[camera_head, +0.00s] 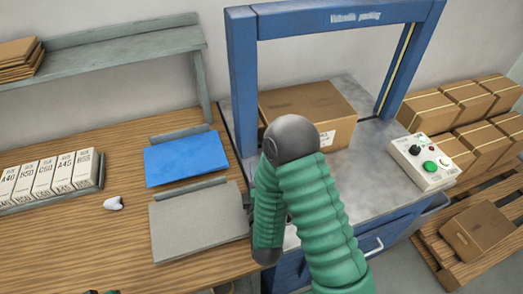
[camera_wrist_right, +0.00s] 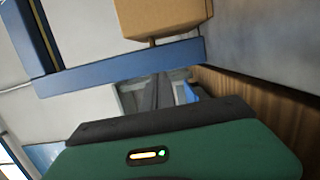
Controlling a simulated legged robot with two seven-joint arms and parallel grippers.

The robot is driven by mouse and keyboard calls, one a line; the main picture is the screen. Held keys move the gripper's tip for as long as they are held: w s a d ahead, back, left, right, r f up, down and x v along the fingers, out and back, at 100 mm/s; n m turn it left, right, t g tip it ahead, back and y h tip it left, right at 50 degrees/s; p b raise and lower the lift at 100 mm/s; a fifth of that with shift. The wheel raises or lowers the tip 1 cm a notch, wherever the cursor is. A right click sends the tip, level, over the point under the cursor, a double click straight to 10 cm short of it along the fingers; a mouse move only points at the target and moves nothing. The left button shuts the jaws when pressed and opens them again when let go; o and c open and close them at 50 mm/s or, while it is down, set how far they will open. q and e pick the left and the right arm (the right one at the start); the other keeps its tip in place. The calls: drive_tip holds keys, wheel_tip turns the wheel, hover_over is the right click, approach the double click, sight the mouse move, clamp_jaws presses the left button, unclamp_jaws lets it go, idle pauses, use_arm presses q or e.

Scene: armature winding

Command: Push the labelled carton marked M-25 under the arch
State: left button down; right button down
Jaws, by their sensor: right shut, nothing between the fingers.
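The brown carton (camera_head: 338,106) stands on the grey bench top between the posts of the blue arch (camera_head: 243,80). It has a white label on its front, too small to read, and my arm hides its lower left part. I cannot tell how far it is under the arch. The right wrist view also shows a carton (camera_wrist_right: 165,14) and blue frame parts (camera_wrist_right: 120,70). My right gripper (camera_head: 249,200) is low at the bench's left edge, left of and nearer than the carton, apart from it. Its dark fingers (camera_wrist_right: 158,92) are shut and empty.
A control box (camera_head: 421,160) with buttons stands right of the carton. Taped cartons (camera_head: 440,108) are stacked on a pallet (camera_head: 450,255) at right. On the wooden table are a blue panel (camera_head: 186,158), a grey panel (camera_head: 198,222), labelled boxes (camera_head: 42,178) and a white object (camera_head: 114,203).

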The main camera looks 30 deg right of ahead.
drive_tip(key=shift+w+d+f+b, duration=0.1)
drive_tip(key=shift+f+b, duration=0.2)
drive_tip(key=shift+f, duration=0.5)
drive_tip(key=shift+w+d, duration=0.15)
drive_tip(key=x, duration=0.9)
drive_tip(key=shift+p, duration=0.35)
drive_tip(key=d, duration=0.3)
drive_tip(key=shift+d, duration=0.75)
drive_tip(key=shift+a, duration=0.1)
drive_tip(key=shift+s+d, duration=0.2)
drive_tip(key=shift+d, duration=0.7)
drive_tip(key=shift+s+d, duration=0.25)
drive_tip(key=shift+d, duration=0.65)
drive_tip(key=shift+w, duration=0.1)
